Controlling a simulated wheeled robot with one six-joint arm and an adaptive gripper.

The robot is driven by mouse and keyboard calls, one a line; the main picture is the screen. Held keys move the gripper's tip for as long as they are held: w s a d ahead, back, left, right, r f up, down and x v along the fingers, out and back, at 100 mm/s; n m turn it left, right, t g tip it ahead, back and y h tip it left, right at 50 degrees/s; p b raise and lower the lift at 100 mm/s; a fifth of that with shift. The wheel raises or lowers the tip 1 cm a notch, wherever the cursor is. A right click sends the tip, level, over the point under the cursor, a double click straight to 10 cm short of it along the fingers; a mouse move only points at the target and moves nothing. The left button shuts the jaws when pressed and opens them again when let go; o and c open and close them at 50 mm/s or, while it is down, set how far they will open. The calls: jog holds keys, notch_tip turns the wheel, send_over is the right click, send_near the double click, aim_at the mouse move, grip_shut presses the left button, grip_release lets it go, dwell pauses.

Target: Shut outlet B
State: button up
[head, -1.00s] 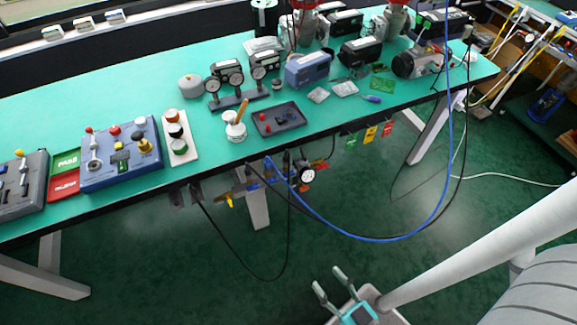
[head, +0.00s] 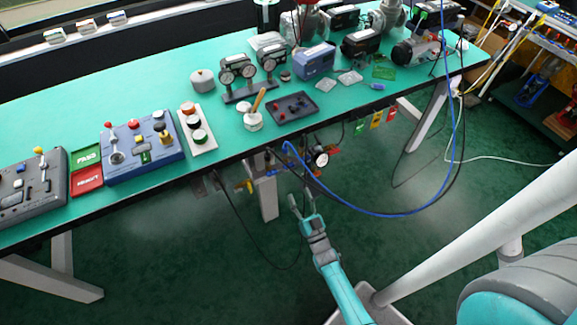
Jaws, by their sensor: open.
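An air manifold with small valves hangs under the front edge of the bench. A yellow valve handle (head: 249,186) points down at its left end, and a round white gauge (head: 321,159) sits at its right. No letters are readable at this size, so I cannot tell which outlet is B. A blue hose (head: 390,214) loops from the manifold to the right. My gripper (head: 300,195) is open and empty, just below and in front of the manifold, apparently apart from it. My gripper and the bench edge hide parts of the manifold.
The green bench (head: 75,115) carries a blue control box (head: 140,150), a dark tray (head: 293,107) and several instruments. A black cable (head: 235,225) hangs left of my gripper. A bench leg (head: 268,199) stands behind it. The floor in front is clear.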

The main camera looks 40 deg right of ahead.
aim_at(289, 165)
jog(key=x, duration=1.1)
jog(key=shift+w+d+r, duration=0.15)
jog(key=shift+d, duration=0.3)
jog(key=c, duration=0.9)
jog(key=shift+n+t+y, duration=0.4)
jog(key=shift+n+y, duration=0.3)
jog(key=shift+n, duration=0.8)
jog(key=o, duration=0.9)
